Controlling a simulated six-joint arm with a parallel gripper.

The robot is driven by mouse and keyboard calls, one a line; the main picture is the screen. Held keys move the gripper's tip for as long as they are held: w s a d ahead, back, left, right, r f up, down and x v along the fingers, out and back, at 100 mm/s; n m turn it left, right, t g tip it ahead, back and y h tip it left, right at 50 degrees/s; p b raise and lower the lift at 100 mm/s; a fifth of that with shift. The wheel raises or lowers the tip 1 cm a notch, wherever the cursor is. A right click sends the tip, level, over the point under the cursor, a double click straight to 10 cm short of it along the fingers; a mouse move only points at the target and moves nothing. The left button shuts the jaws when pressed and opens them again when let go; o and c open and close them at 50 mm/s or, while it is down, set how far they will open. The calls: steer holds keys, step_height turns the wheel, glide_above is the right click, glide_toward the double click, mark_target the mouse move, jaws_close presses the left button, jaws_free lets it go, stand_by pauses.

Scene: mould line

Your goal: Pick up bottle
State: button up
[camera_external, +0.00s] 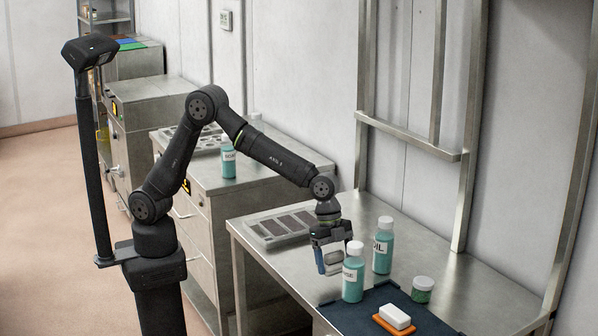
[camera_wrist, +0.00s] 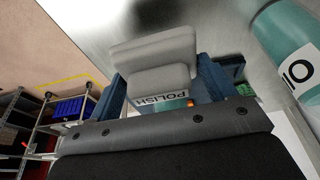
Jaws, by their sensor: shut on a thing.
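Another teal bottle (camera_external: 228,162) stands on the cabinet behind.
A dark blue mat (camera_external: 352,315) lies at the bench front, with a white block (camera_external: 395,316) on an orange dish. A green jar (camera_external: 422,290) stands at its back edge. A compartment tray (camera_external: 265,240) lies left of my gripper. A metal frame (camera_external: 468,150) rises behind the bench.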

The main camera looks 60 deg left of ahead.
mark_target(335, 272)
steer(key=shift+w+f, duration=0.1)
steer(key=shift+f, duration=2)
steer(key=o, duration=1.1)
steer(key=shift+f, duration=0.1)
steer(key=shift+c, duration=0.2)
steer(key=v, duration=1.2)
